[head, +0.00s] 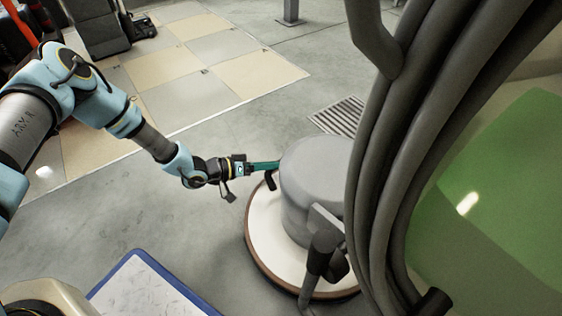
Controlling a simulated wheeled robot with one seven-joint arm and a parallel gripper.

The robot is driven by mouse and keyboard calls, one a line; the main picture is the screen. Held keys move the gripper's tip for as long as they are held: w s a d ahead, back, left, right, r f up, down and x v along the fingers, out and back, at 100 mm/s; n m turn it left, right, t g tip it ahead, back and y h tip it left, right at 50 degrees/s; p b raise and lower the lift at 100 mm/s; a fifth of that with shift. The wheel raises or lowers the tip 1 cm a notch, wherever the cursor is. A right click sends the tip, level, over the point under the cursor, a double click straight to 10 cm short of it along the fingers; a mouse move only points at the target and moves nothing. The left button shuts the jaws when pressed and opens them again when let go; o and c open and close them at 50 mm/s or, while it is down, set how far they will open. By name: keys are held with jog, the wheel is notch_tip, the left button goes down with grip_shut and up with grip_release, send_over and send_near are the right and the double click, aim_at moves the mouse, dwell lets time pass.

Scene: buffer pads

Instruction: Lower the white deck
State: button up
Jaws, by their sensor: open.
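The white deck (268,238) is the round white base of a floor machine, with a brown rim, low in the middle of the head view. A grey motor housing (312,180) stands on it and hides much of its top. My gripper (268,167) reaches in from the left, above the deck's far left edge. Its teal fingers point right at the housing, and the jaws are open. I cannot tell whether the tips touch the housing. A small black part (270,181) hangs just below the fingers. Whether the deck is tilted or flat is not clear.
Thick grey hoses or tubes (395,150) rise close in front on the right and hide the deck's right side. A green panel (505,180) stands behind them. A blue-edged white mat (145,288) lies at lower left. A floor grate (338,115) is behind. Open concrete lies left of the deck.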

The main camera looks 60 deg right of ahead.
jog(key=p+v, duration=0.1)
jog(key=v, duration=0.5)
jog(key=shift+w+a+p, duration=0.2)
jog(key=shift+a+p, duration=0.1)
jog(key=shift+a, duration=0.05)
jog(key=shift+r, duration=0.1)
